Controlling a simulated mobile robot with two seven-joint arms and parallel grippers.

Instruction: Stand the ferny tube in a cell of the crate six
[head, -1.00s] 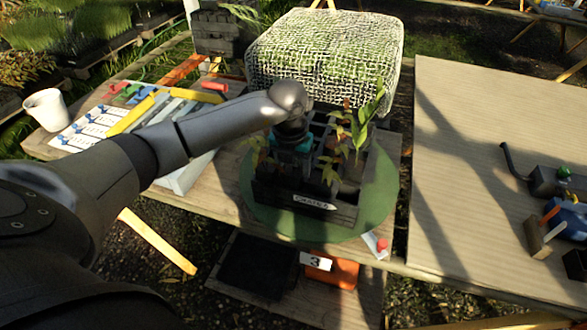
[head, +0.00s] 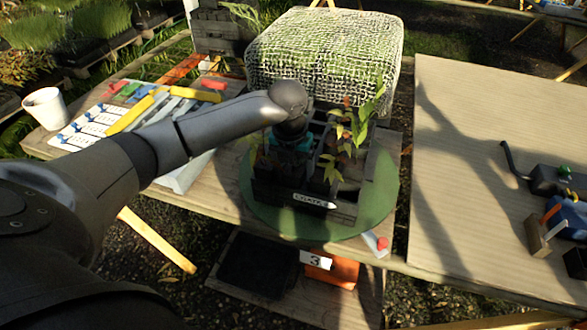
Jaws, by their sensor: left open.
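A dark crate (head: 265,190) with several cells stands on a green round mat (head: 378,195). Its front label is too blurred to read for certain. Leafy seedlings (head: 362,118) stand in its right and middle cells, some green, some yellowish. My left gripper (head: 291,150) points down over the crate's left cells, with its jaws open. Its fingertips are largely hidden by the wrist and the crate, so I cannot tell what is between them. I cannot pick out the ferny tube for certain. My right gripper is not in view.
A mesh-covered block (head: 325,50) stands close behind the crate. A white cup (head: 46,108), a labelled sheet (head: 92,125) and coloured strips lie left. The wide table (head: 480,190) at right is mostly bare, with tools (head: 560,180) at its far right edge.

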